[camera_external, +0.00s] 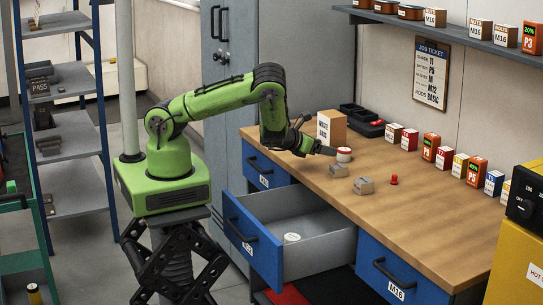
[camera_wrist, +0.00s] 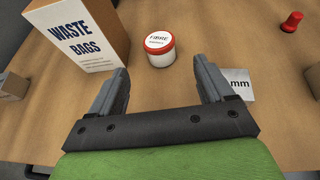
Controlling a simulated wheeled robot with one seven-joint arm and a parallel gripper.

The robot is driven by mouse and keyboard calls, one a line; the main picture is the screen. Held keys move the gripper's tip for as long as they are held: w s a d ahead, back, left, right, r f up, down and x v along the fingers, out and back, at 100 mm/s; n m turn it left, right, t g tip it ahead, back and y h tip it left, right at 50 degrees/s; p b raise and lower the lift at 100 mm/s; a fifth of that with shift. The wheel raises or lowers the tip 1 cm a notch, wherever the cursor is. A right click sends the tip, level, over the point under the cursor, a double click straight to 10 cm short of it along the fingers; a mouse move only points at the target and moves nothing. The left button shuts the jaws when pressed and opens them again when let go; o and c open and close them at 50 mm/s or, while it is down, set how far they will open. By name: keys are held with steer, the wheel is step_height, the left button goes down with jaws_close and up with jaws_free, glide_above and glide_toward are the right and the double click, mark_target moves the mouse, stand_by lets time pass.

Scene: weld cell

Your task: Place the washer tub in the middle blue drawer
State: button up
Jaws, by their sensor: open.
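A white tub with a red-rimmed lid, its label reading FIBRE, stands upright on the wooden bench in the wrist view (camera_wrist: 159,48); it also shows in the external view (camera_external: 344,155). My gripper (camera_wrist: 161,66) is open and empty, with the tub just beyond and between its fingertips. In the external view my gripper (camera_external: 322,147) is low over the bench, at the tub's left. The middle blue drawer (camera_external: 252,240) is pulled out. A second, pale round tub (camera_external: 291,238) lies inside it, its label unreadable.
A waste bags box (camera_wrist: 75,35) stands left of the tub. Small labelled boxes (camera_external: 430,147) line the back. The left drawer (camera_external: 262,168) and right drawer (camera_external: 395,275) are shut.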

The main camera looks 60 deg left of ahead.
steer(key=shift+v, duration=0.9)
steer(key=s+a+r+n+g+y, duration=0.2)
steer(key=s+a+r+n+g, duration=0.45)
steer(key=n, duration=1.35)
steer(key=s+r+n+h, duration=0.2)
steer(key=s+r+n, duration=0.7)
steer(key=s+r, duration=0.2)
steer(key=shift+s+d+h, duration=0.4)
steer(key=shift+s, duration=0.1)
steer(key=s+r+n, duration=0.1)
steer(key=s+n, duration=0.1)
steer(key=s, duration=0.2)
steer(key=s+d+r+n+g, duration=0.1)
steer(key=s+n, duration=0.1)
steer(key=s, duration=0.3)
steer(key=s+d+r+n, duration=0.1)
steer(key=s+n, duration=0.1)
steer(key=s, duration=0.2)
steer(key=shift+s+r+g, duration=0.15)
steer(key=shift+r+g, duration=0.1)
steer(key=shift+r, duration=0.1)
